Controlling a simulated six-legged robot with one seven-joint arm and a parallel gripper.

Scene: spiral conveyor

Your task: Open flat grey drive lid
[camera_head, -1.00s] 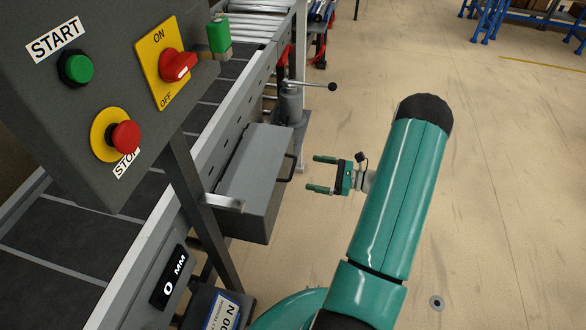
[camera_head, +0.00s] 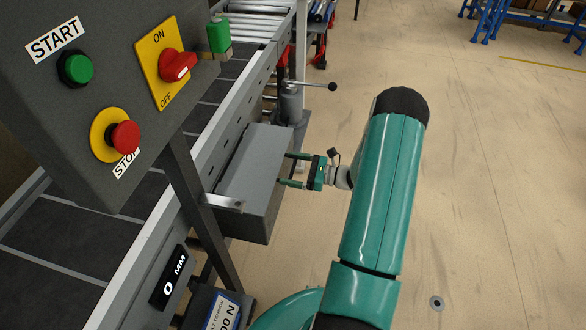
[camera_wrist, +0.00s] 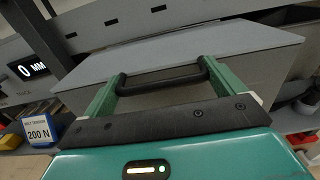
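The grey drive box with its flat lid (camera_head: 252,160) sits on the side of the conveyor, and the lid lies shut. In the wrist view the lid (camera_wrist: 180,45) spans the upper middle. A black handle (camera_wrist: 160,80) is on the box's front face below the lid edge. My gripper (camera_head: 289,169) is at that front face. Its two green fingers are spread, one near each end of the handle, with the handle bar between them. I cannot tell whether the fingers touch it.
A control panel (camera_head: 95,100) with buttons and a red switch stands at the upper left. A metal bracket (camera_head: 222,202) and dark post are left of the box. A crank with a black-knobbed lever (camera_head: 310,86) stands behind it. Floor to the right is clear.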

